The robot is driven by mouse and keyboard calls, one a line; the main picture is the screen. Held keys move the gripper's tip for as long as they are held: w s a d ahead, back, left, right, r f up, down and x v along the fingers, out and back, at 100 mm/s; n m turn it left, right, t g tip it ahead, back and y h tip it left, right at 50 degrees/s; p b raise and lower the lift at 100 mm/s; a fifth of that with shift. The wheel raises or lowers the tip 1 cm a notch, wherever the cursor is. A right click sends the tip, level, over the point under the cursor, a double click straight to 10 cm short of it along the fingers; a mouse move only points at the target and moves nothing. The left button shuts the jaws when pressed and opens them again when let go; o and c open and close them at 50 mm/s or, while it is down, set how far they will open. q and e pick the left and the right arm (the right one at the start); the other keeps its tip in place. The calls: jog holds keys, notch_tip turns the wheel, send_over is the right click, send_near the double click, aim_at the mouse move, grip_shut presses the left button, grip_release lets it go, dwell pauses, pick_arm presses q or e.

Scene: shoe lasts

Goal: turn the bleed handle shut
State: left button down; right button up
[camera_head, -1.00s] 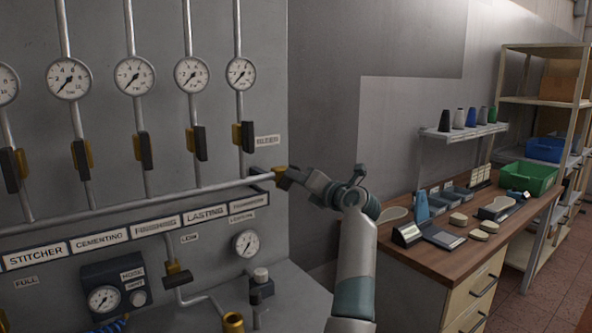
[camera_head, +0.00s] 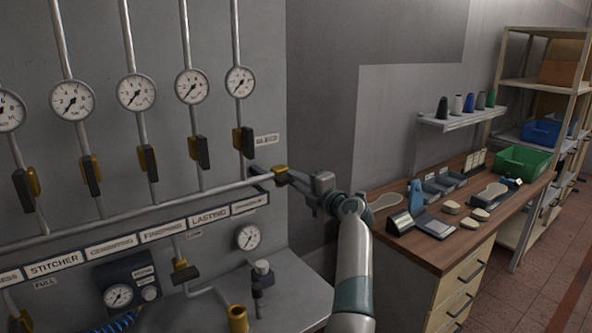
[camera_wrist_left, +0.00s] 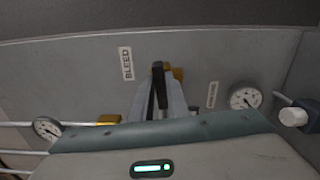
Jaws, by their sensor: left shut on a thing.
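The bleed valve's brass-yellow body (camera_head: 280,175) sits at the right end of the horizontal manifold pipe, below the BLEED label (camera_head: 266,139). My left gripper (camera_head: 293,178) reaches it from the right. In the left wrist view the black bleed handle (camera_wrist_left: 159,82) stands between my two grey fingers (camera_wrist_left: 161,105), which are shut on it. The handle lies roughly parallel to the lettering of the BLEED label (camera_wrist_left: 126,63). The yellow valve body (camera_wrist_left: 178,73) shows just behind it. The handle's lower part is hidden by my fingers and wrist. My right gripper is not in view.
Upright pipes with gauges (camera_head: 239,81) and black-handled valves (camera_head: 248,142) stand left of my gripper. A small gauge (camera_head: 248,237) and a bench with fittings (camera_head: 261,268) lie below. A wooden workbench (camera_head: 430,262) stands at the right.

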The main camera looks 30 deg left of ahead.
pick_arm(q)
jog(key=shift+m+p, duration=0.6)
jog(key=shift+m, duration=0.2)
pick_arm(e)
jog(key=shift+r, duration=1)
pick_arm(q)
jog(key=shift+f, duration=0.1)
jog(key=c, duration=1.7)
grip_release()
jog(key=shift+d, duration=0.1)
